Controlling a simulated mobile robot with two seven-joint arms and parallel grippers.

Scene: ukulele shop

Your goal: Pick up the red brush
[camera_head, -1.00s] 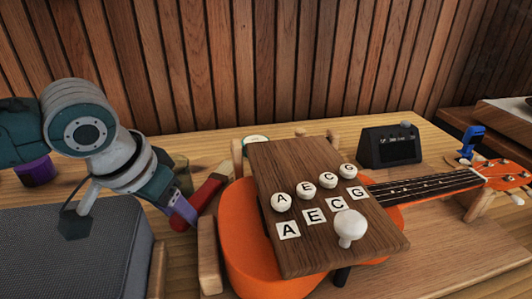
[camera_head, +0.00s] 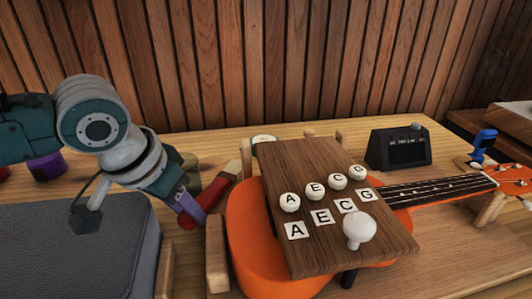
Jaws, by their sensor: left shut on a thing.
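The red brush (camera_head: 216,189) lies at a slant on the wooden bench, left of the orange ukulele (camera_head: 250,245). Its pale end points up and right. My left gripper (camera_head: 190,210) reaches down from the left and is shut on the brush near its lower left end. The purple-grey fingers hide part of the brush. I cannot tell whether the brush touches the bench. My right gripper is not in view.
A wooden board (camera_head: 300,165) with lettered knobs and a white knob lies over the ukulele. Wooden cradle posts (camera_head: 216,255) stand close right of my gripper. A grey box (camera_head: 80,245) is at left. A black tuner box (camera_head: 398,149) stands behind the neck.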

